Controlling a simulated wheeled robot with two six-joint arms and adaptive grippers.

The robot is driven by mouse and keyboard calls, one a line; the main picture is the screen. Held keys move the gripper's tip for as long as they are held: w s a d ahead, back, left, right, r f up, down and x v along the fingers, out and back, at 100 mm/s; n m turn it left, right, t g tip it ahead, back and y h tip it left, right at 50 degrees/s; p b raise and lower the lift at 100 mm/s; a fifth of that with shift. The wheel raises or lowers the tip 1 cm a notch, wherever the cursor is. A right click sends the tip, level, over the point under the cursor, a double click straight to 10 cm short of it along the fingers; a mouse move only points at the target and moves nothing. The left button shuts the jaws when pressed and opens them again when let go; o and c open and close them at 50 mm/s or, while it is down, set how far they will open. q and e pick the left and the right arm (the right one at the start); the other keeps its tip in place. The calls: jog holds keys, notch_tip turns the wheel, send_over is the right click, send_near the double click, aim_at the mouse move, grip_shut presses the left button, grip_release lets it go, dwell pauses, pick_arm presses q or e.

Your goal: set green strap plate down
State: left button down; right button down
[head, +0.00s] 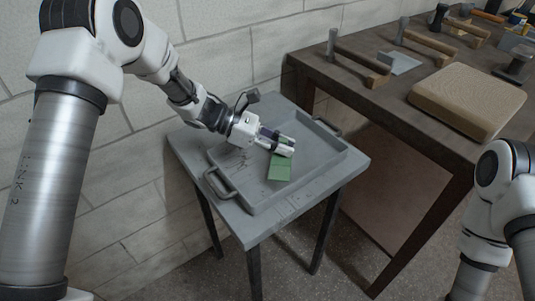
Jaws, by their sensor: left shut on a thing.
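The green strap plate (281,169) shows over the grey tray (325,167), near the middle of the tray. My left gripper (288,148) reaches in from the left and is shut on the plate's upper end, which the fingers partly hide. I cannot tell whether the plate touches the tray floor or hangs just above it. The right gripper is out of view; only part of my right arm shows at the right edge.
The tray, with a handle (220,184) at its near left, sits on a small grey table (258,231). A dark workbench (345,75) stands to the right with hammers and a beige block (467,97). A block wall (215,65) runs behind. The tray's right part is clear.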

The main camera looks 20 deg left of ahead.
aim_at(267, 166)
pick_arm(q)
jog(key=a, duration=0.1)
jog(key=s+a, duration=0.1)
jog(key=a, duration=0.1)
jog(key=shift+s+a+f, duration=0.2)
jog(key=shift+s+a, duration=0.1)
jog(key=shift+s, duration=0.1)
notch_tip(267, 166, down, 3)
jog(key=shift+w+d+r, duration=0.1)
jog(key=shift+r, duration=0.05)
jog(key=shift+f, duration=0.4)
jog(key=c, duration=1.1)
grip_release()
jog(key=shift+r+p, duration=0.2)
jog(key=shift+p, duration=0.1)
jog(key=v, duration=1.2)
